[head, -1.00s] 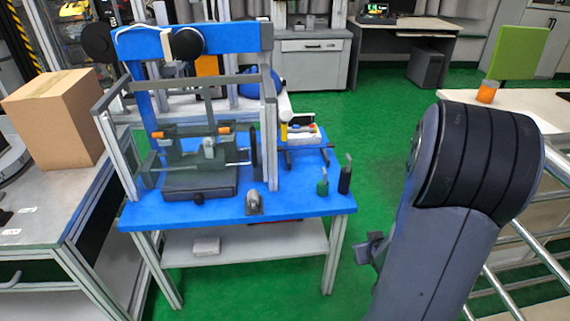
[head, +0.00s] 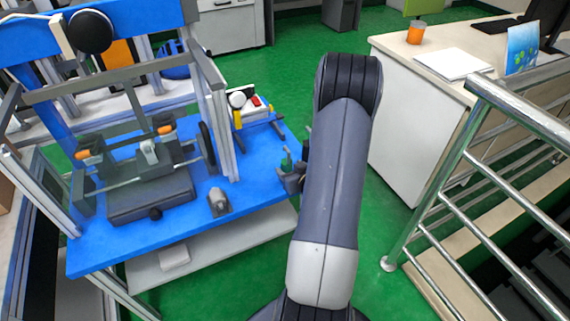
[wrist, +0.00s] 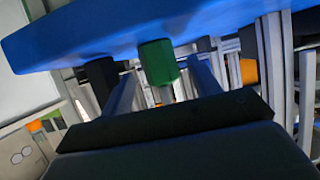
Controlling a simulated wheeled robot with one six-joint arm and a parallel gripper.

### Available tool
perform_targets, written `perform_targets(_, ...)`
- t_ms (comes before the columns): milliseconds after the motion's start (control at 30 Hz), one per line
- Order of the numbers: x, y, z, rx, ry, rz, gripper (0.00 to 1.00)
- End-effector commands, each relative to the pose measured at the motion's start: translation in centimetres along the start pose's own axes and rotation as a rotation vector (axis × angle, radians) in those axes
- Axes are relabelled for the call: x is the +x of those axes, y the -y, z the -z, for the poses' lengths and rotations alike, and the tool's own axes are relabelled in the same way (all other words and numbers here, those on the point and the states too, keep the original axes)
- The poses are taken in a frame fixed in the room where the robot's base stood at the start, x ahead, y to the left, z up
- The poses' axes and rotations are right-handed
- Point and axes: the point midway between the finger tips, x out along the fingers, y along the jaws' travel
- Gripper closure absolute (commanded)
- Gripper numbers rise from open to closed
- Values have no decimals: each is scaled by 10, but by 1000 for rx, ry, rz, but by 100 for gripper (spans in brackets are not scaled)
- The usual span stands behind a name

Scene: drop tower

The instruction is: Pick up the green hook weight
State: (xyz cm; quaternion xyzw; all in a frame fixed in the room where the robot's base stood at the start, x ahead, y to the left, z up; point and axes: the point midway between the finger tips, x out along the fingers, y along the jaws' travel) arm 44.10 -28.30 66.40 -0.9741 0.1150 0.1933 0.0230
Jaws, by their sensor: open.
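The green hook weight (head: 286,160) stands near the right edge of the blue table (head: 245,195), partly hidden by my gripper and arm. In the wrist view, which looks upside down, the green weight (wrist: 157,62) shows between the two grey fingers of my gripper (wrist: 163,85). The fingers are open and apart from each other; I cannot tell whether either touches the weight. In the head view my gripper (head: 290,180) is at the table's edge, just in front of the weight. The dark hook weight (wrist: 100,80) is beside the green one, outside the fingers.
The drop tower frame (head: 215,110) stands on the table, left of the weights. A small grey metal piece (head: 218,201) lies at the front of the table. A metal railing (head: 440,180) and a white desk (head: 400,120) stand to the right.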

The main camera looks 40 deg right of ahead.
Motion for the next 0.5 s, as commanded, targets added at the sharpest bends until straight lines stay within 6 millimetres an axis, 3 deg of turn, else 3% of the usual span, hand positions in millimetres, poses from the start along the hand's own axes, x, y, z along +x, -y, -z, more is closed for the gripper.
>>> perform_targets(333,44,1,0,-2,1,1,41)
perform_targets(500,54,0,0,0,1,-1,41)
